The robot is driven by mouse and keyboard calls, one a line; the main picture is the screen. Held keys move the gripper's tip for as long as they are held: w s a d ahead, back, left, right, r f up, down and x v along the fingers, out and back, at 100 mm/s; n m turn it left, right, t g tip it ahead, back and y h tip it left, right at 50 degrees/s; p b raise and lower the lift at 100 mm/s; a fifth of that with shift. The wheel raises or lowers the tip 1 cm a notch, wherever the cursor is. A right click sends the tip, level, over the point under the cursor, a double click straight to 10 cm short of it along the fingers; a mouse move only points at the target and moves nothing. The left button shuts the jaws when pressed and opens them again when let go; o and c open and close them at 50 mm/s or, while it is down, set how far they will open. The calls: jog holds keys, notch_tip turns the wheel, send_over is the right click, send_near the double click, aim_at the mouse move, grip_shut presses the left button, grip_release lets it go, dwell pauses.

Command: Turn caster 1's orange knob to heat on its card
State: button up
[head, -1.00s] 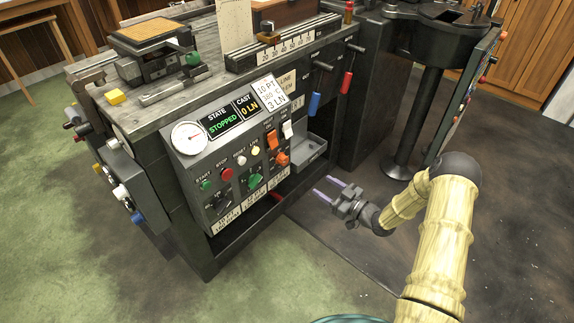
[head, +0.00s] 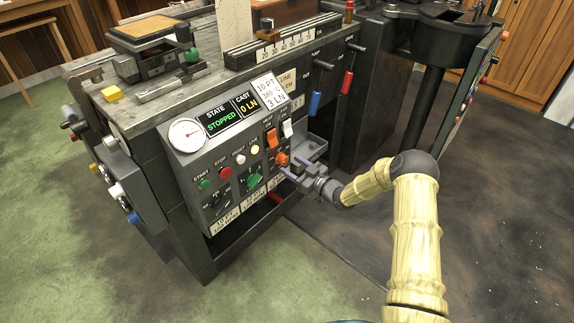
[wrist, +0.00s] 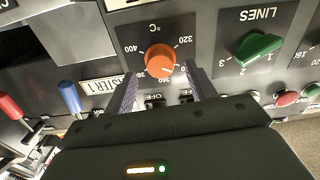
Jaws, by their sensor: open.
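The orange knob (head: 282,158) is on the front panel of the caster, low at the panel's right. In the wrist view the orange knob (wrist: 160,59) shows upside down on a dial marked in °C, with 320, 360, 380 and 400 readable around it. My gripper (head: 286,173) is open in front of the panel, its fingers pointing at the knob. In the wrist view the two fingers of my gripper (wrist: 160,82) stand on either side of the knob's lower edge; I cannot tell whether they touch it. The card (head: 268,91) above the panel reads 10 PT, 380 C, 3 LN.
A green LINES knob (head: 254,181) sits just left of the orange one. An orange switch (head: 272,138) and a white switch (head: 287,128) are above it. Blue (head: 315,104) and red (head: 347,82) levers hang to the right. The floor in front is clear.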

aim_at(286, 162)
jog(key=shift+x, duration=1.65)
jog(key=c, duration=1)
